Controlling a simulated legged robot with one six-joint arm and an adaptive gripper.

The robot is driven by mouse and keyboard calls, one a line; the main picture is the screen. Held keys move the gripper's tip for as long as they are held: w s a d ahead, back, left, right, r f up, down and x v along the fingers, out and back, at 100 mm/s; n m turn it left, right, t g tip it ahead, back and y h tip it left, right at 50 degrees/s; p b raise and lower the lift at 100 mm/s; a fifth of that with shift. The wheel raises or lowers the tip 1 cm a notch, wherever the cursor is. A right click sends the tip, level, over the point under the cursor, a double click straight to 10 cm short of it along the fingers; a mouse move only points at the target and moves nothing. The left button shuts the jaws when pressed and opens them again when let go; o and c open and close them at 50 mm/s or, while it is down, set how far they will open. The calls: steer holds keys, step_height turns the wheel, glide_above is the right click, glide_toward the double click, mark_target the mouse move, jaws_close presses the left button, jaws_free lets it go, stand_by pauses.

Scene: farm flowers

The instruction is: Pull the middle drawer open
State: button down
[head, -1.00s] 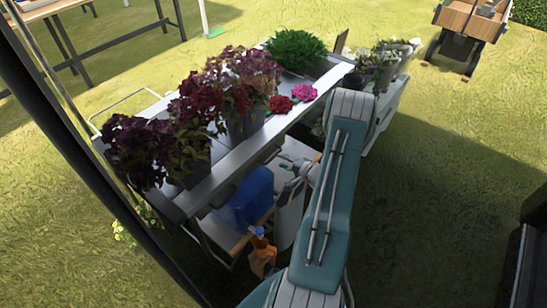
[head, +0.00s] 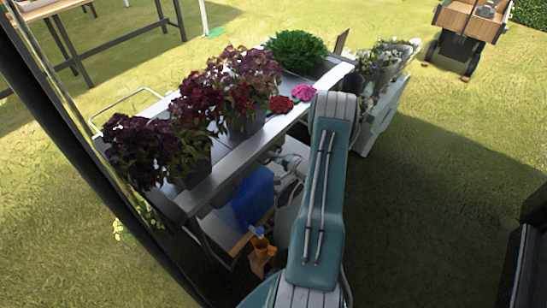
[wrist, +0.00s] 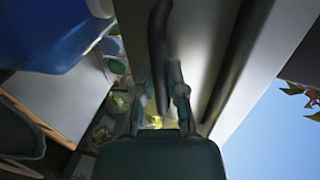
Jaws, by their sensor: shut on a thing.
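My gripper (wrist: 160,78) is in the wrist view, its two fingers on either side of a dark bar-like handle (wrist: 158,30) and shut on it. The handle runs along a grey drawer front (wrist: 200,35) under a dark edge. I cannot tell from this view which drawer it is, or how far it is out. In the head view my gripper is mostly hidden by my arm, against the near side of the grey flower bench (head: 232,160). The drawer front is not clear there.
A blue canister (head: 254,195) and an orange spray bottle (head: 262,250) sit on a lower shelf (head: 225,235).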

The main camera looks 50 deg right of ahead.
steer(key=f+v, duration=0.2)
steer(key=v, duration=1.1)
steer(key=s+f+v, duration=0.1)
steer(key=f+v, duration=0.2)
steer(key=v, duration=0.9)
steer(key=shift+s+f, duration=0.25)
steer(key=shift+s, duration=0.2)
steer(key=shift+a, duration=0.15)
steer(key=c, duration=0.8)
jaws_free()
steer(key=shift+o, duration=0.6)
steer(key=shift+r, duration=0.1)
steer(key=v, duration=1.2)
steer(key=shift+w, duration=0.15)
